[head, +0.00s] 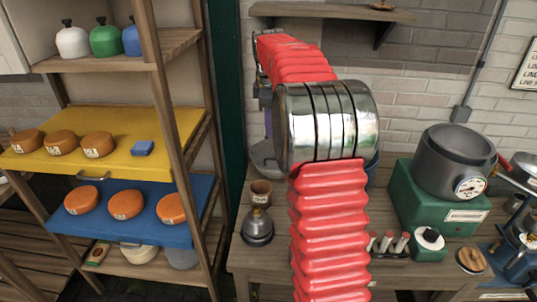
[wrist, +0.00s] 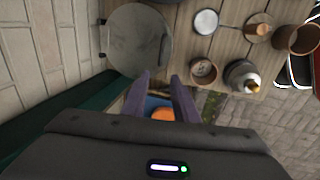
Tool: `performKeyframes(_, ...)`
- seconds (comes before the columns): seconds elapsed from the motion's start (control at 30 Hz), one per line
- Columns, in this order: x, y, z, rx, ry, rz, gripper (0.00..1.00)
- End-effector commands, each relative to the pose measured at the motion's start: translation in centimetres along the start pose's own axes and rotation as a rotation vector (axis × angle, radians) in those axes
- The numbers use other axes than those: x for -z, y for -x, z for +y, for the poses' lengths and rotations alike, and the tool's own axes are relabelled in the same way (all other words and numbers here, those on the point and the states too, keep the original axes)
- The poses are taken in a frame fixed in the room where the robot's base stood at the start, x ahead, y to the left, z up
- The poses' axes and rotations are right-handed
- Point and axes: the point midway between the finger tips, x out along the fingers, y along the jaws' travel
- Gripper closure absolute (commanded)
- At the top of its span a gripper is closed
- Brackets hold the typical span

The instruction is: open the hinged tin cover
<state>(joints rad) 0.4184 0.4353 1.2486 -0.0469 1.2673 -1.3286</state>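A flat, round grey lid (wrist: 138,40), which looks like the tin cover, lies at the table's wall side in the wrist view. Small dark fittings, perhaps its hinge, show at its left edge. It looks shut, but I cannot be sure from above. In the head view a grey rounded edge (head: 262,160), probably the same thing, shows behind my red arm, mostly hidden. My gripper (wrist: 161,84) is open, its two purple-grey fingers apart and nothing held. The fingertips show just below the lid in the wrist view; I cannot tell whether they touch it.
A brown cup (head: 261,192) and a dark bottle (head: 257,226) stand on the wooden table left of my arm. A grey pot (head: 455,160) with a gauge sits on a green base at right. A shelf with orange cheeses (head: 82,200) stands left. A wall shelf (head: 330,13) hangs above.

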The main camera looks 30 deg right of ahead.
Motion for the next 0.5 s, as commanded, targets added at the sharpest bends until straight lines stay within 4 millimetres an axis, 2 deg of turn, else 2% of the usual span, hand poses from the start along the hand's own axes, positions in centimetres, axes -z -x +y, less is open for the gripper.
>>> performKeyframes(0.33,-0.04,-0.10,0.04,0.000,0.001,0.000,0.74)
performKeyframes(0.5,-0.04,-0.95,0.05,0.000,0.000,0.000,0.74)
